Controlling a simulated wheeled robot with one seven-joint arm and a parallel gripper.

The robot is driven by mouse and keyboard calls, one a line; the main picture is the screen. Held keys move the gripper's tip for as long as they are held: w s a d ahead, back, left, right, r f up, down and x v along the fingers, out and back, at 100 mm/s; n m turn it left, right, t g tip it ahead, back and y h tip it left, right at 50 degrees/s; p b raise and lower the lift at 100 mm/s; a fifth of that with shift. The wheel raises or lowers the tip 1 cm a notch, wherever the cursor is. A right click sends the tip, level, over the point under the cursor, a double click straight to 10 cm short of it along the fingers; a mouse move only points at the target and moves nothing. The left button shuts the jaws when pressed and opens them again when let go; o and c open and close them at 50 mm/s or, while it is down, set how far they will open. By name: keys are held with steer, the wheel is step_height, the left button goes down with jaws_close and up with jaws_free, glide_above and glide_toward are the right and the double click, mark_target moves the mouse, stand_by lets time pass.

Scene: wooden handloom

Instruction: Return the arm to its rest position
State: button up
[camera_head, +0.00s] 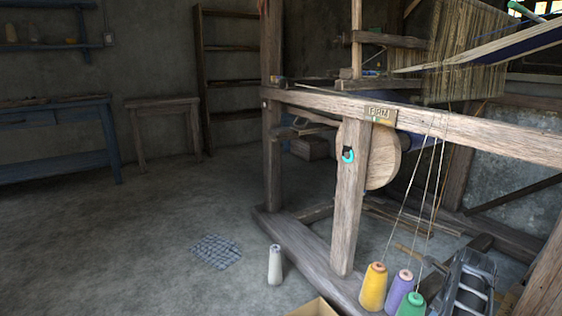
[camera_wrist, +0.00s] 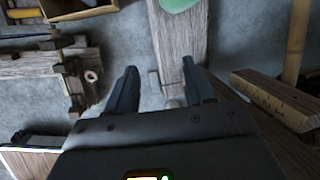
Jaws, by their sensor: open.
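My gripper (camera_wrist: 160,80) shows in the wrist view with its two dark fingers spread apart. Nothing is held between them. Behind the fingers are a wooden post (camera_wrist: 182,45) and grey floor. A dark grey jointed part at the lower right of the head view seems to be mine, beside the thread cones. I cannot make out the fingers there. The wooden loom (camera_head: 450,125) fills the right side of the head view.
Yellow (camera_head: 373,288), purple (camera_head: 399,291) and green (camera_head: 412,306) cones stand by the loom's base, with threads rising from them. A white cone (camera_head: 275,265) and a checked cloth (camera_head: 215,251) are on the floor. A blue table (camera_head: 60,165) stands left. The left floor is mostly clear.

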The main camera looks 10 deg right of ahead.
steer(key=s+d+n+t+h, duration=0.2)
steer(key=s+d+n+h, duration=0.3)
steer(key=s, duration=0.4)
steer(key=s+d+n+t+h, duration=0.1)
steer(key=s+d+n+h, duration=0.15)
steer(key=s+n, duration=0.55)
steer(key=s+a+r+n+t+y, duration=0.45)
steer(key=s+a+n, duration=0.35)
steer(key=s+a, duration=0.5)
steer(key=s+a+r+n+t+y, duration=0.35)
steer(key=s+a+r+n, duration=0.4)
steer(key=a, duration=0.85)
steer(key=s+a+r+n+t+p, duration=0.1)
steer(key=s+a+r+n, duration=0.2)
steer(key=s+a+r, duration=0.5)
step_height(320, 180, up, 27)
steer(key=w+p, duration=0.1)
steer(key=p, duration=2.5)
steer(key=shift+w+y, duration=0.2)
steer(key=shift+y, duration=0.25)
